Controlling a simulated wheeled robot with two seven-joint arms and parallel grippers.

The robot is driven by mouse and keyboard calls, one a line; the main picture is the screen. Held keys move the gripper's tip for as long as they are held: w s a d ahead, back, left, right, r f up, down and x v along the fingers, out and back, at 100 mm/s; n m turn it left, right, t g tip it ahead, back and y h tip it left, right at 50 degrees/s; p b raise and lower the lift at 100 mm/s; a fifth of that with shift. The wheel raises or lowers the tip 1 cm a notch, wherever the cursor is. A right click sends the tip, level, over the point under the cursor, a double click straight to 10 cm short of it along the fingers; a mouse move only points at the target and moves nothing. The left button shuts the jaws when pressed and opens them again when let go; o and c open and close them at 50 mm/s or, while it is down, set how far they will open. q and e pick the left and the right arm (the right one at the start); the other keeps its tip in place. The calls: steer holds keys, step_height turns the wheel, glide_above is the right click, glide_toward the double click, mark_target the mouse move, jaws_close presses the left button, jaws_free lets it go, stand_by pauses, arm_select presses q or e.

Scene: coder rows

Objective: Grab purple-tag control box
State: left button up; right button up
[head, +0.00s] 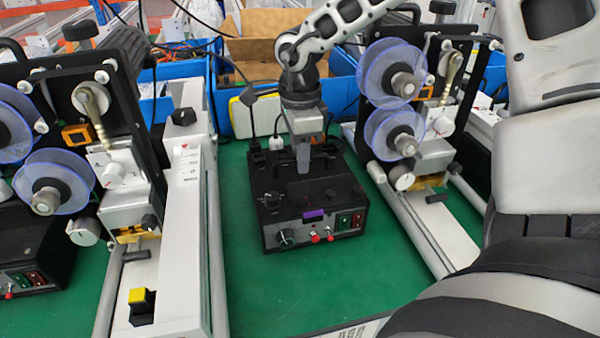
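The black control box (283,213) sits on the green tabletop between two coder machines. A purple tag (313,214) is on its front edge, above a knob, small red controls and a green and a red switch. My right gripper (303,158) points down over the back part of the box, its arm reaching in from the upper right. A grey finger shows in front of the box's rear top. I cannot tell whether it touches the box or how far apart the fingers are. My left gripper is not in view.
Coder machines with clear blue-rimmed reels stand at left (125,180) and right (397,115), their rails close to the box. Blue bins and a cardboard box (255,50) are behind. Another black box (35,250) is at far left. Green tabletop (270,290) is clear in front.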

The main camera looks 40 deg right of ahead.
stand_by(0.3)
jaws_close()
steer(key=shift+f, duration=0.1)
stand_by(1.1)
steer(key=shift+w, duration=0.1)
